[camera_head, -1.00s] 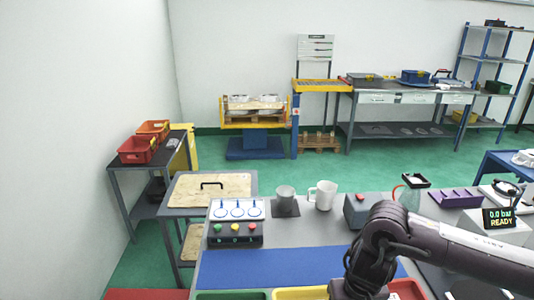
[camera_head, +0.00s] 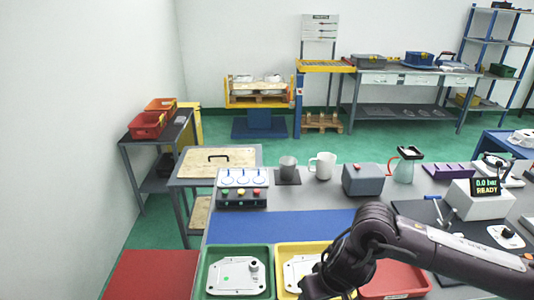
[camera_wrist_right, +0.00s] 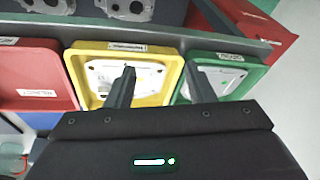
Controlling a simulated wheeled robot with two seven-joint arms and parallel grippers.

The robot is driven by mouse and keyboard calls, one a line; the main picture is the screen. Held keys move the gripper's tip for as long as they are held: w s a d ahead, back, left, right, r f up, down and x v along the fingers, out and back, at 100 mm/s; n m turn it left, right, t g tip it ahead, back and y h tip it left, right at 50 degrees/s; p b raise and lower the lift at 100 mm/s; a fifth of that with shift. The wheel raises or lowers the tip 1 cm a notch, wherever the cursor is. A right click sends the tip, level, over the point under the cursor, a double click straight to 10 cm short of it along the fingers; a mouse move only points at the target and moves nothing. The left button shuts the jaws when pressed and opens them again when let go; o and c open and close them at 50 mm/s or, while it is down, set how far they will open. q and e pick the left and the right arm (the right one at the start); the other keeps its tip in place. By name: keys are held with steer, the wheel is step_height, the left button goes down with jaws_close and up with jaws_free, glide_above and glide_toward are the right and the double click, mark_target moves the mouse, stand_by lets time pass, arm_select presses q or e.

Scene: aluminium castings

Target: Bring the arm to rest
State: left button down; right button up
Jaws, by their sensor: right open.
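My right arm (camera_head: 440,250) comes in from the right in the head view and bends down over the yellow tray (camera_head: 283,249). My right gripper (camera_wrist_right: 160,82) is open and empty in the right wrist view, its two fingers apart over the trays. The fingertips are hidden in the head view behind the arm and the frame's lower edge. A pale casting (camera_head: 236,276) lies in the green tray (camera_head: 205,255). Another casting (camera_head: 296,272) lies in the yellow tray, partly hidden by my arm. My left gripper is not in view.
A red tray (camera_head: 405,275) is right of the yellow one, partly behind my arm. A blue mat (camera_head: 275,227) lies clear behind the trays. A button panel (camera_head: 242,187), mugs, a grey box (camera_head: 362,179) and a gauge reading READY (camera_head: 486,186) stand farther back.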

steer(key=s+a+r+n+t+y, duration=0.2)
steer(key=a+r+y, duration=0.1)
steer(key=a, duration=0.6)
steer(key=s+a+r+n+t+y, duration=0.2)
steer(key=a+r+y, duration=0.15)
steer(key=a, duration=0.55)
steer(key=d+f+m+t+h, duration=0.2)
steer(key=d+m+h, duration=0.25)
steer(key=d, duration=0.95)
steer(key=s+d+f+m+g+h, duration=0.1)
steer(key=s+d+f+g+h, duration=0.5)
steer(key=s+d, duration=0.55)
step_height(320, 180, down, 30)
steer(key=d+f+y+b, duration=0.1)
steer(key=y+b, duration=0.1)
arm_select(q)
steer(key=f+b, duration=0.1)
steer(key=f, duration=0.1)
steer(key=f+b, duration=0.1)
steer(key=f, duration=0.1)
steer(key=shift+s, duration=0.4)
arm_select(e)
steer(key=s+d+f, duration=0.1)
steer(key=s+f, duration=0.9)
steer(key=s+d+f+g, duration=0.1)
steer(key=s+d+f, duration=0.1)
steer(key=s+f, duration=0.8)
steer(key=shift+d+f, duration=0.3)
steer(key=shift+f, duration=0.4)
